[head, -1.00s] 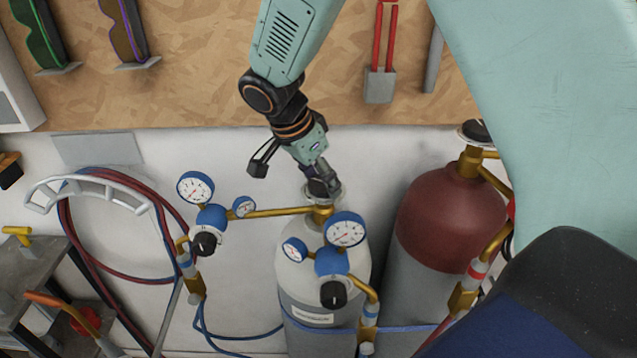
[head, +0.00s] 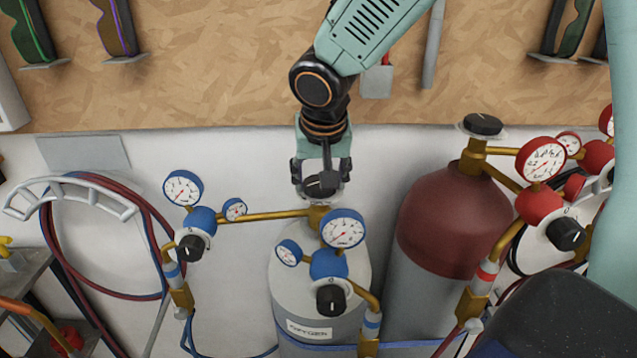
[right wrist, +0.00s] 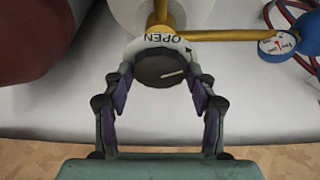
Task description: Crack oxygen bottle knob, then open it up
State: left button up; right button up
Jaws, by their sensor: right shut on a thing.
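The grey-white oxygen bottle (head: 290,310) with an OXYGEN label stands upright below the pegboard wall. Its dark round knob (head: 324,188) sits on top of the brass valve. My right gripper (head: 321,176) reaches down to the knob from behind, with a finger on either side. In the right wrist view, the knob (right wrist: 160,68) has a pale line on its face and lies between the fingertips (right wrist: 161,84). The dial plate behind it (right wrist: 158,42) reads OPEN. The gripper is shut on the knob. My left gripper is not in view.
Blue regulators with gauges (head: 344,229) stand close in front of and left of the knob. A maroon-topped bottle (head: 450,215) with red gauges (head: 541,160) stands to the right. Coiled hoses and a white hanger (head: 70,190) are at left.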

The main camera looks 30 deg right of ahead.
jog(key=n, duration=0.1)
jog(key=n+y, duration=0.1)
jog(key=shift+d+r+n+t, duration=0.2)
jog(key=shift+n+t, duration=0.1)
jog(key=shift+n, duration=0.1)
jog(key=shift+n+y+p, duration=0.4)
jog(key=shift+n+p, duration=0.25)
jog(key=shift+n, duration=0.25)
jog(key=n+p, duration=0.2)
jog(key=n+y+p, duration=0.1)
jog(key=p, duration=0.1)
jog(key=n+y+p, duration=0.1)
jog(key=n+p, duration=0.1)
jog(key=shift+w+d+r+n, duration=0.1)
jog(key=shift+d+r+n, duration=0.05)
jog(key=shift+d+n, duration=0.2)
jog(key=shift+w+d+n+y+p, duration=0.1)
jog(key=shift+n+y+p, duration=0.3)
jog(key=shift+n+p, duration=0.7)
jog(key=shift+f+n, duration=0.2)
jog(key=shift+n, duration=0.15)
jog(key=o, duration=1.1)
jog(key=shift+f, duration=0.1)
jog(key=shift+o, duration=0.2)
